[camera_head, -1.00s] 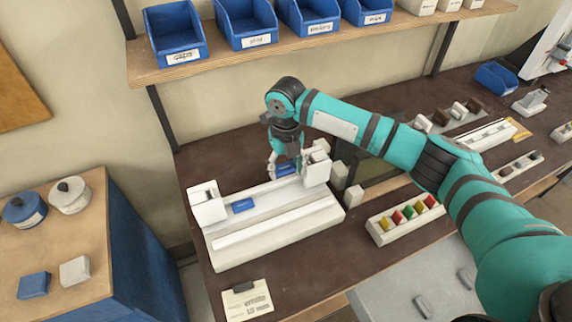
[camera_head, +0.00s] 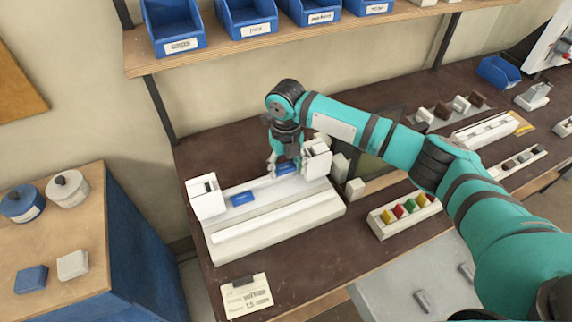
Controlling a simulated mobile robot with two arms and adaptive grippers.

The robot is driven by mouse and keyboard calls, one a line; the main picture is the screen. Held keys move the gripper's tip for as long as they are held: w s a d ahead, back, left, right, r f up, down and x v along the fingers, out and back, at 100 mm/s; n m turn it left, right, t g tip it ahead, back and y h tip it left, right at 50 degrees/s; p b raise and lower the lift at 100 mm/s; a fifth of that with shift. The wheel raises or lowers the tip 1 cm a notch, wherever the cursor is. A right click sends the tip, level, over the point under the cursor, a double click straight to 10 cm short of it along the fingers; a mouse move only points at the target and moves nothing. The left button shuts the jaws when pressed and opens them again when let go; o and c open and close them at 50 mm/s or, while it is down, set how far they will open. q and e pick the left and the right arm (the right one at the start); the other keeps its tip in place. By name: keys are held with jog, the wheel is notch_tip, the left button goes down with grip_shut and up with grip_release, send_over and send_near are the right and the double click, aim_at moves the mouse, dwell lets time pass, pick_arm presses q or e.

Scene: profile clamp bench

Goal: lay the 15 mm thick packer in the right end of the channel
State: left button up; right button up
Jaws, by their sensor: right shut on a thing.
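The white clamp fixture (camera_head: 275,228) lies on the dark bench, with a white end block (camera_head: 206,196) at its left and another (camera_head: 317,160) at its right. A blue packer (camera_head: 242,198) lies in the channel towards the left. My right gripper (camera_head: 285,168) is shut on a second blue packer (camera_head: 287,168) at the right end of the channel, close beside the right block. The fingers partly hide this packer, and I cannot tell whether it touches the channel floor. My left gripper is not in view.
A card reading 15 mm (camera_head: 246,296) lies in front of the fixture. A white rack with coloured pieces (camera_head: 404,215) stands to the right. A shelf with blue bins (camera_head: 245,20) runs above.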

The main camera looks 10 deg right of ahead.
aim_at(286, 187)
jog(key=shift+f+b, duration=1.75)
jog(key=shift+f, duration=1.55)
jog(key=o, duration=0.9)
jog(key=shift+c, duration=0.2)
jog(key=shift+w, duration=0.1)
jog(key=shift+d+r, duration=0.1)
